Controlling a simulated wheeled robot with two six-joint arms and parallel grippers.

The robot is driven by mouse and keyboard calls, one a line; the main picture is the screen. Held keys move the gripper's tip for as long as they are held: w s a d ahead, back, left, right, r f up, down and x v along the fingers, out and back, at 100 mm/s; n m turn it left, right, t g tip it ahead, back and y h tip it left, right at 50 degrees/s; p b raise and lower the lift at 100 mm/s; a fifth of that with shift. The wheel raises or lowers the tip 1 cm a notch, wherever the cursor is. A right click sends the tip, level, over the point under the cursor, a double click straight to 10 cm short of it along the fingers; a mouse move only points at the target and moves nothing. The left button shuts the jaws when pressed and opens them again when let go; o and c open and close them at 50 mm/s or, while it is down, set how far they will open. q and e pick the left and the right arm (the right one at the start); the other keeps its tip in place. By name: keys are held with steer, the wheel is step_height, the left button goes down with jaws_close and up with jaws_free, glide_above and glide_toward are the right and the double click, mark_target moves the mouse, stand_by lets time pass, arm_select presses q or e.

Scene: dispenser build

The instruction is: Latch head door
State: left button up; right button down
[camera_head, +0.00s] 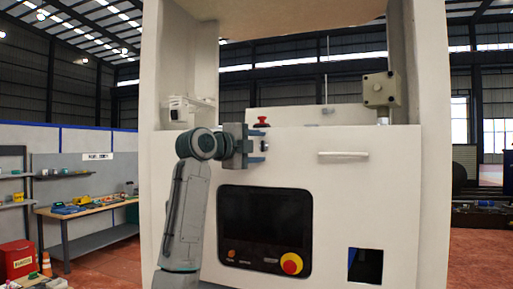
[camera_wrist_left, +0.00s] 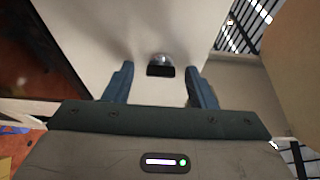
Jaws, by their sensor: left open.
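The dispenser's white front panel (camera_head: 375,200) faces me, with a pale horizontal handle (camera_head: 343,154) at upper right; I take it to be the head door. A small dark latch-like fitting (camera_head: 265,146) sits on it near the top. In the left wrist view this fitting (camera_wrist_left: 160,66) is a shiny round part with a black block below. My left gripper (camera_head: 258,148) is open and empty at the panel, its two blue fingers above and below the fitting in the head view. In the wrist view (camera_wrist_left: 160,85) the fingers stand either side, apart from it.
A dark screen (camera_head: 265,228) and a red button (camera_head: 291,263) on yellow are below my gripper. A workbench (camera_head: 85,207) is far left.

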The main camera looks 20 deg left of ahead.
arm_select(q)
steer(key=shift+s, duration=0.1)
steer(key=shift+s+a+b, duration=0.15)
steer(key=shift+s+b, duration=0.05)
steer(key=shift+b, duration=0.1)
steer(key=b+v, duration=0.5)
steer(key=v, duration=0.5)
steer(key=shift+b, duration=0.35)
steer(key=shift+s, duration=0.1)
